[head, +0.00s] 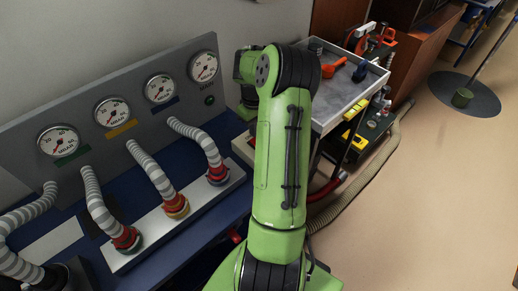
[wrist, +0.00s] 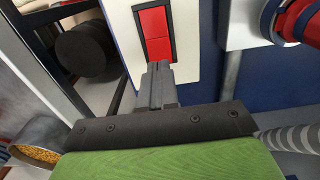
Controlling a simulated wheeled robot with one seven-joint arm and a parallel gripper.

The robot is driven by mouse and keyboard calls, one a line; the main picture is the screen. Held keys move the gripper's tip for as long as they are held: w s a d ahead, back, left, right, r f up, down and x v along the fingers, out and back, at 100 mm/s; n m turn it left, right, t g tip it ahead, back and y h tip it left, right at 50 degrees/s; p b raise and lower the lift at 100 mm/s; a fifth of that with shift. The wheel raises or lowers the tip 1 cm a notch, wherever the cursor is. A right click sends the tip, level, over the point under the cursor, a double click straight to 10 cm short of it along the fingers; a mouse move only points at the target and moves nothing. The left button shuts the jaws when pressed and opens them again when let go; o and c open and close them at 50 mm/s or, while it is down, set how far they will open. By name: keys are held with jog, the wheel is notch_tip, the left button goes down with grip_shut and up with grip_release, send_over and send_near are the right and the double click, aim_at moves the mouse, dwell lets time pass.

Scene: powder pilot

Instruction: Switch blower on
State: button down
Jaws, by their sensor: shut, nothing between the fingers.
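A red two-part rocker switch (wrist: 154,35) in a black frame sits on a white panel (wrist: 187,45) in the wrist view. My gripper (wrist: 158,78) is shut and empty. Its fingertips show just below the lower red half of the switch and overlap the white panel. I cannot tell whether they touch it. In the head view my green arm hides the gripper and the switch. Part of a pale box (head: 243,149) shows beside my arm there. I cannot pick out the blower itself.
A grey panel with several dial gauges (head: 112,112) stands at the left. Striped hoses (head: 201,146) run down to coloured fittings on a white strip. A grey tray cart (head: 345,100) stands behind my arm. The floor (head: 420,190) at the right is mostly clear.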

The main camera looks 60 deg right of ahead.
jog(key=shift+f+b, duration=0.3)
jog(key=shift+f, duration=0.7)
jog(key=shift+a+f, duration=0.1)
jog(key=shift+f, duration=0.1)
jog(key=shift+f+b, duration=0.2)
jog(key=shift+b, duration=0.1)
notch_tip(320, 180, up, 4)
jog(key=p, duration=0.3)
jog(key=shift+r+p, duration=0.25)
jog(key=shift+p, duration=0.15)
notch_tip(320, 180, up, 15)
jog(key=p, duration=0.2)
jog(key=shift+r, duration=0.15)
